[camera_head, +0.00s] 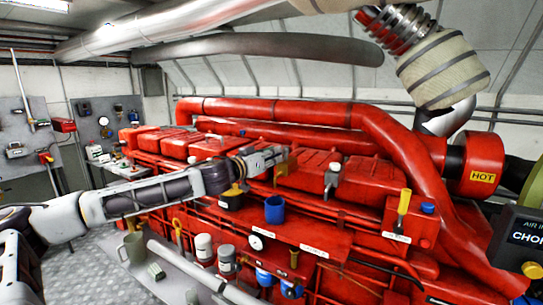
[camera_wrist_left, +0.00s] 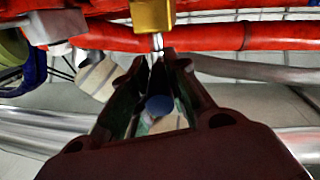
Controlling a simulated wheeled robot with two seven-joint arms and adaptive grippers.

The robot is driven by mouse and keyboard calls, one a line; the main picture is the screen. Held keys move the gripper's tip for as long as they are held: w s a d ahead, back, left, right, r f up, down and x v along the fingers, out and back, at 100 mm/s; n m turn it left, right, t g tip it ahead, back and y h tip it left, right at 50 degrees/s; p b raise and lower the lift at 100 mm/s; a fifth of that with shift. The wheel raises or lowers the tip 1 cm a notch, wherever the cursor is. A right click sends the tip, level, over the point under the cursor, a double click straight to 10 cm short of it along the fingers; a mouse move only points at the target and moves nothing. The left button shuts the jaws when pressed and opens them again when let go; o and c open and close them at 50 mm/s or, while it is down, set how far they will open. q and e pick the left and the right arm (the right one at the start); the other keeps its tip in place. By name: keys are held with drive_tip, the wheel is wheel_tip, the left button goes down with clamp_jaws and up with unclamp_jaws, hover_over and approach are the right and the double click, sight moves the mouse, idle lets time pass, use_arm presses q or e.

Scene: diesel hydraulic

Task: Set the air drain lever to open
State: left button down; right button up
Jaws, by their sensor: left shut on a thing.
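My left gripper (camera_head: 270,158) reaches in from the left over the red engine, its fingertips at a small yellow lever (camera_head: 282,170). In the left wrist view the fingers (camera_wrist_left: 163,58) are closed around the thin silvery stem of a gold-yellow block (camera_wrist_left: 153,15), which looks like this lever. The fingers hide part of it, and I cannot read a label confirming that it is the air drain lever. Another yellow-handled lever (camera_head: 404,201) stands upright on a red box at the right, with a small white label below it. My right gripper is not in view.
The red engine (camera_head: 330,215) fills the middle, with a thick red pipe (camera_head: 390,145) curving down at the right. A blue cup-like part (camera_head: 274,209), a gauge (camera_head: 256,242) and filters (camera_head: 203,247) sit along its near side. A dark panel (camera_head: 525,235) stands at the right edge.

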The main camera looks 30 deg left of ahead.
use_arm(q)
drive_tip(key=shift+d+f, duration=0.25)
drive_tip(key=shift+f, duration=0.15)
drive_tip(key=c, duration=1.3)
unclamp_jaws()
drive_tip(key=shift+r, duration=0.1)
drive_tip(key=shift+s+r+y, duration=0.2)
drive_tip(key=shift+r+y, duration=0.05)
drive_tip(key=shift+y, duration=0.05)
drive_tip(key=shift+s+a+r, duration=0.1)
drive_tip(key=shift+s, duration=0.4)
drive_tip(key=shift+s, duration=0.1)
drive_tip(key=s, duration=0.7)
drive_tip(key=s+a, duration=0.1)
drive_tip(key=s, duration=0.2)
drive_tip(key=shift+s+a, duration=0.1)
drive_tip(key=shift+s, duration=0.05)
idle(0.3)
